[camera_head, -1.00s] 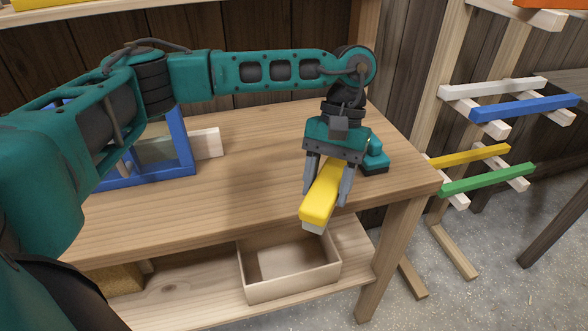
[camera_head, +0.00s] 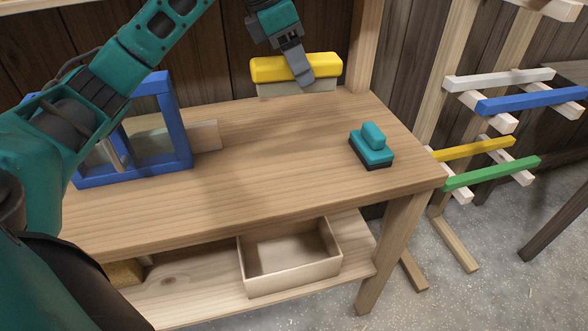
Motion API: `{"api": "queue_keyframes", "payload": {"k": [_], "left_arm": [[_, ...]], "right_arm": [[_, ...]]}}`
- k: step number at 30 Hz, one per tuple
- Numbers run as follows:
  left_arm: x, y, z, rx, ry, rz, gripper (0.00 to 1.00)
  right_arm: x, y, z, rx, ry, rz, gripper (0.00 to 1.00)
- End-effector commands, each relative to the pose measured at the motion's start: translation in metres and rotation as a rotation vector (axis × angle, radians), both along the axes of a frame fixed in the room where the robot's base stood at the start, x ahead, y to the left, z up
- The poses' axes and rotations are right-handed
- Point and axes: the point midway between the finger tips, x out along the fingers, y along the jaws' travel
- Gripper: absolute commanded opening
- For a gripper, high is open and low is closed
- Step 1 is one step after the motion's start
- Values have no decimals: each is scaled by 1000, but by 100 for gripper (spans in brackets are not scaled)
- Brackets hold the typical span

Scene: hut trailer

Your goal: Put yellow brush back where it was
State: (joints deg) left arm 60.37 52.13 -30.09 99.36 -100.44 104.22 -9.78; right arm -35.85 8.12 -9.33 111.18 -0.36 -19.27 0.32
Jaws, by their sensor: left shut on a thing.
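The yellow brush (camera_head: 290,68) is a long yellow block with a pale bristle side facing down. It is at the back of the wooden workbench (camera_head: 270,165), near the dark plank wall. My left gripper (camera_head: 302,72) is shut on it from above, with a finger in front of its yellow body. The brush lies lengthwise, roughly along the back edge. I cannot tell whether its bristles touch the bench top. My right gripper is not in view.
A small teal block-like tool (camera_head: 372,146) sits on the bench's right side. A blue frame (camera_head: 180,130) stands at the left. An open box (camera_head: 292,280) rests on the lower shelf. A rack with coloured bars (camera_head: 490,178) is at the right. The bench middle is clear.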

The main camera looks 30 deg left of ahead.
Motion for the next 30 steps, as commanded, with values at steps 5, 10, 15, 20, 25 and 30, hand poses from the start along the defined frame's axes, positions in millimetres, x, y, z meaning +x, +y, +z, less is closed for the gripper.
{"api": "queue_keyframes", "payload": {"k": [5, 10, 15, 20, 25, 30], "left_arm": [[0, 6, -9, 0, 4, 73, 25], [-1, 6, -52, 1, 9, 73, 25], [-1, 5, -97, -1, 8, 70, 25], [-1, 5, -133, 0, 6, 70, 25], [0, 5, -151, -1, 2, 70, 25], [0, 5, -164, 0, 4, 69, 25]], "right_arm": [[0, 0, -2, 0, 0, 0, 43], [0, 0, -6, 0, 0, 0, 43], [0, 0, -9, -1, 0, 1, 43], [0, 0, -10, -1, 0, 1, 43], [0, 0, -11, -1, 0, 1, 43], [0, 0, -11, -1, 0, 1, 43]]}}
